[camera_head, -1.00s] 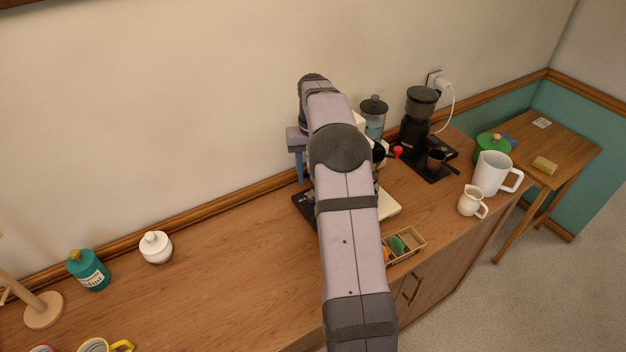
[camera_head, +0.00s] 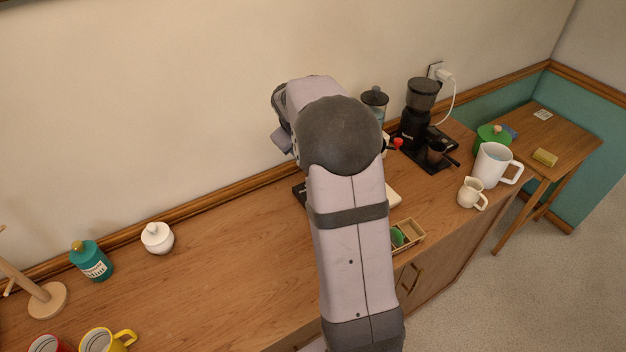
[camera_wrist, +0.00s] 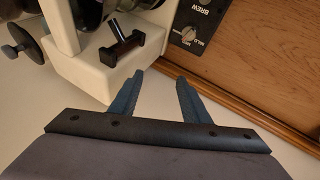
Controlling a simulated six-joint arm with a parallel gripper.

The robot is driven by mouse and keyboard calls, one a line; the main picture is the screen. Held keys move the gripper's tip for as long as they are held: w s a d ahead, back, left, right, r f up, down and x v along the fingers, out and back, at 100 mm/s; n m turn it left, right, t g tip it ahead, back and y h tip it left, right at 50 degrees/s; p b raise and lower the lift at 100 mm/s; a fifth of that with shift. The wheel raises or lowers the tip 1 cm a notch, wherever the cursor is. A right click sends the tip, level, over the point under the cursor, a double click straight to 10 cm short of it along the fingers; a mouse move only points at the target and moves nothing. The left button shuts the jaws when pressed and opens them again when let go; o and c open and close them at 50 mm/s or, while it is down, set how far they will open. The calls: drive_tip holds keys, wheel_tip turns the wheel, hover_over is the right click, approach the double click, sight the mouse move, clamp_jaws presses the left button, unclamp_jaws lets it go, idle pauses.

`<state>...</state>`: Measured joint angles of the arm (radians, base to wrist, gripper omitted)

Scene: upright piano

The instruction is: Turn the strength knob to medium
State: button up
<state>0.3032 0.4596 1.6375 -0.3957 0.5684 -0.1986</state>
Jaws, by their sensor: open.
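The strength knob (camera_wrist: 188,34) is a small pale dial on a black panel (camera_wrist: 207,14) at the top of the wrist view, with small lettering beside it. I cannot read its setting surely. My gripper (camera_wrist: 160,76) is open and empty, its two blue-grey fingers apart and pointing towards the panel, short of the knob in the picture. In the head view my arm hides the gripper, the knob and most of the coffee machine. The machine's cream body (camera_wrist: 105,70) shows in the wrist view, left of the fingers, with a black-handled part (camera_wrist: 122,45) on it.
Wooden counter (camera_wrist: 265,60) lies right of the panel, edged by wooden trim along the pale wall. In the head view a black grinder (camera_head: 418,110), a compartmented box (camera_head: 408,235), a white pitcher (camera_head: 492,165) and a small jug (camera_head: 471,193) stand right of my arm.

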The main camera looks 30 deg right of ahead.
drive_tip(key=s+a+f+m+t+p, duration=0.1)
drive_tip(key=f+t, duration=0.1)
drive_tip(key=f, duration=0.1)
drive_tip(key=s+a+f+m+t+y, duration=0.1)
drive_tip(key=a+f+t, duration=0.1)
drive_tip(key=f, duration=0.2)
drive_tip(key=s+a+f+m+t+y+p, duration=0.1)
drive_tip(key=s+a+f+t, duration=0.1)
drive_tip(key=f, duration=0.1)
drive_tip(key=shift+a+f+t+p, duration=0.25)
drive_tip(key=shift+f+t+p, duration=0.05)
drive_tip(key=shift+t+p, duration=0.1)
drive_tip(key=s+d+m+h, duration=0.1)
drive_tip(key=s+d+m, duration=0.1)
drive_tip(key=s+d+m+t+h+b, duration=0.1)
drive_tip(key=shift+s+d+f+h, duration=0.3)
drive_tip(key=shift+s+d+f, duration=0.05)
drive_tip(key=shift+d+f, duration=0.05)
drive_tip(key=shift+s+d, duration=0.25)
drive_tip(key=shift+d, duration=0.1)
drive_tip(key=shift+w, duration=0.1)
drive_tip(key=shift+p+x, duration=1.05)
drive_tip(key=shift+x, duration=1.3)
drive_tip(key=shift+p+x, duration=0.3)
drive_tip(key=shift+x, duration=0.9)
